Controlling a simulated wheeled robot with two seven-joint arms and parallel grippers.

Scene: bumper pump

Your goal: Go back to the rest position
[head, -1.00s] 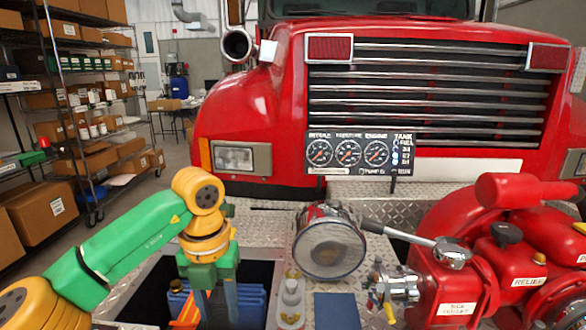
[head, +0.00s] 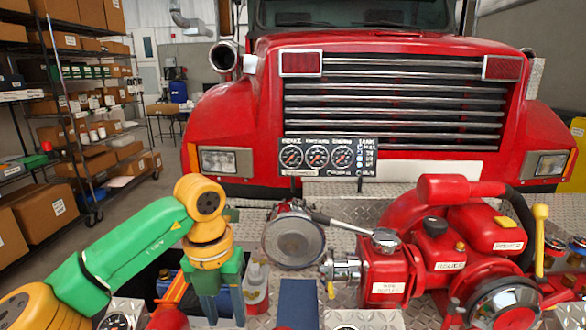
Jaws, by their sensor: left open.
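My left arm comes in from the left, green and yellow. Its gripper (head: 216,305) points down at the bottom of the head view, with two grey-blue fingers apart and nothing seen between them. The fingertips are close to the lower picture edge. It hangs in front of the dark opening in the deck, beside a white bottle (head: 256,290) to its right. Whether it touches anything below cannot be told. My right gripper is not in view.
A red pump (head: 440,250) with valves and a lever fills the right. A round metal strainer (head: 294,242) lies mid-deck. A gauge panel (head: 328,156) stands before the red truck (head: 390,60). A dark blue block (head: 297,314) is right of the bottle. Shelves (head: 70,110) stand far left.

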